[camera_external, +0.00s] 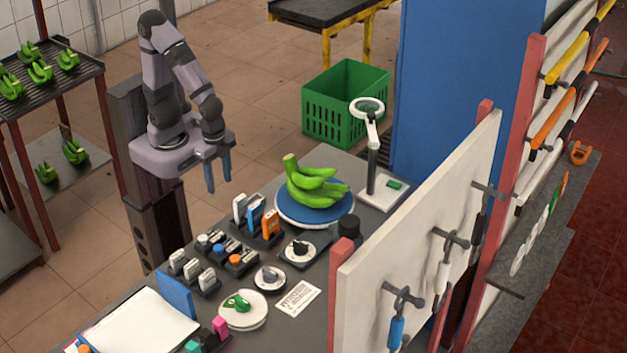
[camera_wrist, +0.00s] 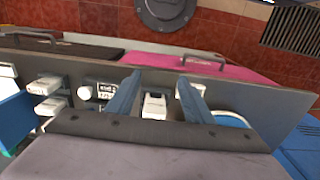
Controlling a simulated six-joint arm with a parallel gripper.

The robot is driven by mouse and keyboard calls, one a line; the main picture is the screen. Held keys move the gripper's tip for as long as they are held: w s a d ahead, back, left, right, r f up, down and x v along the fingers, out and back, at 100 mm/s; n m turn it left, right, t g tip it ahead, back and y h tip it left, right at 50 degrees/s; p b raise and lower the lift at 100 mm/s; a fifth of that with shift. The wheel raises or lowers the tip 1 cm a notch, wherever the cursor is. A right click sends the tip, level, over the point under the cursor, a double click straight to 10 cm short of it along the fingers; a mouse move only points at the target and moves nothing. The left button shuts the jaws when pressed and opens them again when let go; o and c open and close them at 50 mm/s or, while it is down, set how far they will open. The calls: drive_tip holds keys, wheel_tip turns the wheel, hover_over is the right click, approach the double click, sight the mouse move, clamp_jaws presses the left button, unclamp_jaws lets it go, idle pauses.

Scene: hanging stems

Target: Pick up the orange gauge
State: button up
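An orange upright block (camera_external: 271,223), which looks like the orange gauge, stands in a dark holder on the grey table, at the right end of a row with a blue block (camera_external: 255,217) and a white block (camera_external: 239,207). My gripper (camera_external: 218,178) points down with its two blue fingers apart and nothing between them. It hangs above and to the left of that row, clear of it. In the wrist view my gripper (camera_wrist: 159,78) is also open, with a white piece (camera_wrist: 155,105) showing between the fingers farther off. I cannot make out the orange gauge there.
Green bananas (camera_external: 315,184) lie on a blue round plate (camera_external: 290,213) right of the holders. A ringed stand (camera_external: 371,165) rises behind. A white panel (camera_external: 420,215) with hanging tools borders the table's right side. A white paper stack (camera_external: 135,325) lies at front left.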

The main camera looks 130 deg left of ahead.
drive_tip(key=o, duration=0.3)
